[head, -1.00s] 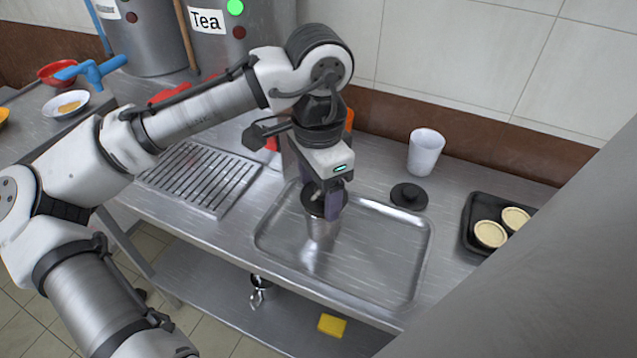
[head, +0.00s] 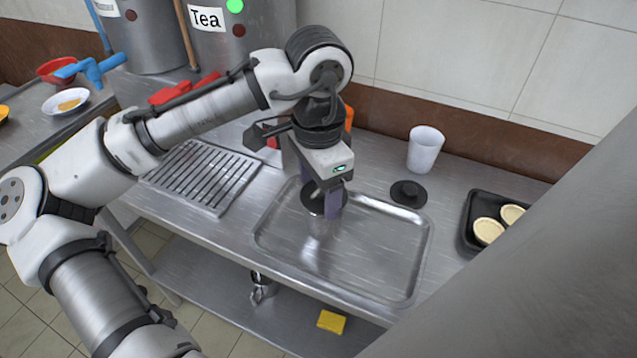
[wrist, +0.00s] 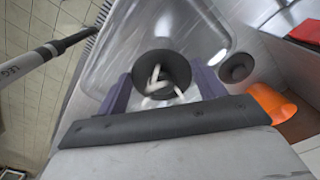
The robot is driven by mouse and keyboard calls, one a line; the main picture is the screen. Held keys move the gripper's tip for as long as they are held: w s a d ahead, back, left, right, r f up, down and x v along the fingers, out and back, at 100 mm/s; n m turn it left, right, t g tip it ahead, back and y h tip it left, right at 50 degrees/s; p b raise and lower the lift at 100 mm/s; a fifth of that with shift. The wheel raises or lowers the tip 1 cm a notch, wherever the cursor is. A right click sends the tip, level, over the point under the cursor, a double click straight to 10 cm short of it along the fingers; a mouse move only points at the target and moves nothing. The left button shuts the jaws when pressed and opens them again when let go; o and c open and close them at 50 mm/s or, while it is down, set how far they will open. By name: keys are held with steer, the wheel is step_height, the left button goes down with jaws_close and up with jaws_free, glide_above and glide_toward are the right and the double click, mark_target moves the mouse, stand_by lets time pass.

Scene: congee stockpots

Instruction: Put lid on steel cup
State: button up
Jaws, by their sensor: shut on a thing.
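My gripper (head: 322,200) points down over the left part of the steel tray, with its two purple fingers on either side of a black disc, the lid (head: 311,201). In the wrist view the lid (wrist: 143,76) lies between the fingers (wrist: 165,88), with pale strokes over its middle that look like a handle or reflections. The gripper is shut on it. The steel cup is mostly hidden beneath the lid and fingers, and hard to tell from the tray's shine. I cannot tell whether lid and cup touch.
The steel tray (head: 375,265) is otherwise empty. A second black lid with a knob (head: 408,193) lies behind it, near a white cup (head: 425,149). A dark pan with tarts (head: 470,222) stands at the right, a slotted drain grate (head: 200,175) at the left.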

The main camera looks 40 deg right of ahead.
steer(key=shift+p, duration=0.3)
stand_by(0.5)
steer(key=o, duration=1.1)
steer(key=shift+o, duration=0.2)
steer(key=shift+r, duration=0.15)
steer(key=shift+r+p, duration=3.4)
steer(key=shift+p, duration=0.25)
jaws_close()
